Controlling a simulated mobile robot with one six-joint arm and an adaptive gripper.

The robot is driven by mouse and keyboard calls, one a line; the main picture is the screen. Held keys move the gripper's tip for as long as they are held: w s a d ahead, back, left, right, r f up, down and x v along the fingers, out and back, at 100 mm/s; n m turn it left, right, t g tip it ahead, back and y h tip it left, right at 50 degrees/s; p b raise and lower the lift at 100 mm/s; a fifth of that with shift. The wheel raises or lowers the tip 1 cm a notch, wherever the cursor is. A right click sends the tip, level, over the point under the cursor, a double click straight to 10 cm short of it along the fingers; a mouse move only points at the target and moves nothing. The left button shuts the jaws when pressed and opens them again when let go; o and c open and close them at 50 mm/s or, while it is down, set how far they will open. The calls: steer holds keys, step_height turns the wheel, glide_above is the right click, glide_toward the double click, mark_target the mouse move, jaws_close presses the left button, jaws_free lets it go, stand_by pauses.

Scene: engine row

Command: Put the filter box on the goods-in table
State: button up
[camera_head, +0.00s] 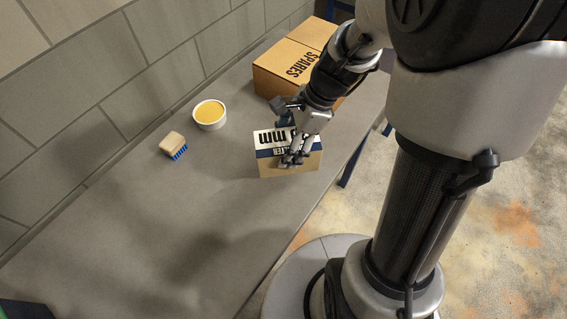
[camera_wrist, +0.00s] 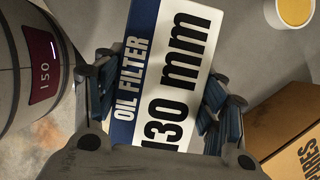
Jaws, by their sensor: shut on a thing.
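The filter box (camera_head: 275,165) is a small carton with a white and blue top, on or just above the grey table (camera_head: 160,230) near its right edge; I cannot tell if it touches. In the wrist view the filter box (camera_wrist: 165,65) reads "OIL FILTER" and "130 mm". My gripper (camera_head: 294,155) reaches down over the box from the upper right. In the wrist view the fingers of my gripper (camera_wrist: 158,95) are shut on the box, one on each side. The box's underside is hidden. I cannot tell whether this table is the goods-in table.
A cardboard box marked "SPARES" (camera_head: 290,65) stands behind the filter box. A white tub with yellow contents (camera_head: 210,114) and a brush with blue bristles (camera_head: 173,145) stand to its left, near the block wall (camera_head: 130,90). The table's near part is clear.

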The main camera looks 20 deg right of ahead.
step_height(320, 180, down, 10)
steer(key=b, duration=0.3)
steer(key=shift+f+b, duration=0.1)
steer(key=shift+b, duration=0.3)
steer(key=shift+f, duration=0.15)
steer(key=o, duration=1.4)
